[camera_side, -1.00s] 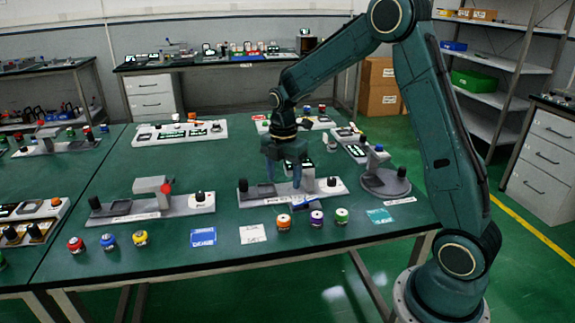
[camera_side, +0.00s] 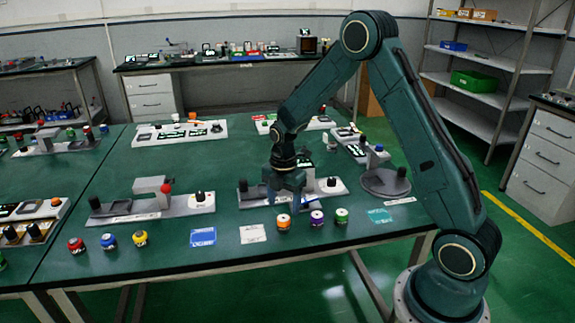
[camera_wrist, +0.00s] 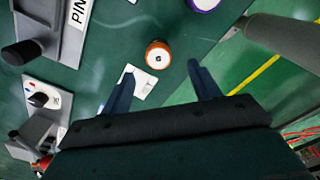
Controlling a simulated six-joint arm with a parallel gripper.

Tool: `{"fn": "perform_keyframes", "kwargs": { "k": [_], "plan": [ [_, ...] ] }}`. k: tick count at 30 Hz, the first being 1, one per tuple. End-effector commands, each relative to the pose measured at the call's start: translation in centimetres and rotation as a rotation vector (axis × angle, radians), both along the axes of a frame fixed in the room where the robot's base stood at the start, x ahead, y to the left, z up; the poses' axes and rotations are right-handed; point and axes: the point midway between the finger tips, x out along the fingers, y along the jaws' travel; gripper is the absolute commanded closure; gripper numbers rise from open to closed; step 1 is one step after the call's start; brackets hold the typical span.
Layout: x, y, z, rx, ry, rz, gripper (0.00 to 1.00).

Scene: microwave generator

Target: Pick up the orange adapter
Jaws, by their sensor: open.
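The orange adapter (camera_side: 283,221) is a small round piece with an orange body, a white band and a dark centre. It stands upright near the front edge of the green table. It also shows in the wrist view (camera_wrist: 158,54), just beyond and between the fingertips. My gripper (camera_side: 284,204) is open and empty, pointing down above and slightly behind the adapter. In the wrist view the two blue fingers of my gripper (camera_wrist: 160,72) are spread wide, with the adapter not between them.
A purple adapter (camera_side: 317,217) and a green one (camera_side: 342,215) stand to the right. A white card (camera_side: 253,233) and a blue card (camera_side: 203,237) lie to the left. A grey fixture (camera_side: 325,188) is close behind. The table's front edge is near.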

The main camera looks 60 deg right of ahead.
Motion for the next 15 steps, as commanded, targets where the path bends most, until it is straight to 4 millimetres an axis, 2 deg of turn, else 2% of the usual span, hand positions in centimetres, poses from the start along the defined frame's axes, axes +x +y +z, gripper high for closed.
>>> {"fn": "perform_keyframes", "kwargs": {
  "k": [8,15],
  "plan": [
    [0.0,0.0,-0.4,0.0,0.0,0.0,0.39],
    [0.1,-0.1,-2.3,0.001,0.003,0.0,0.39]
  ]
}}
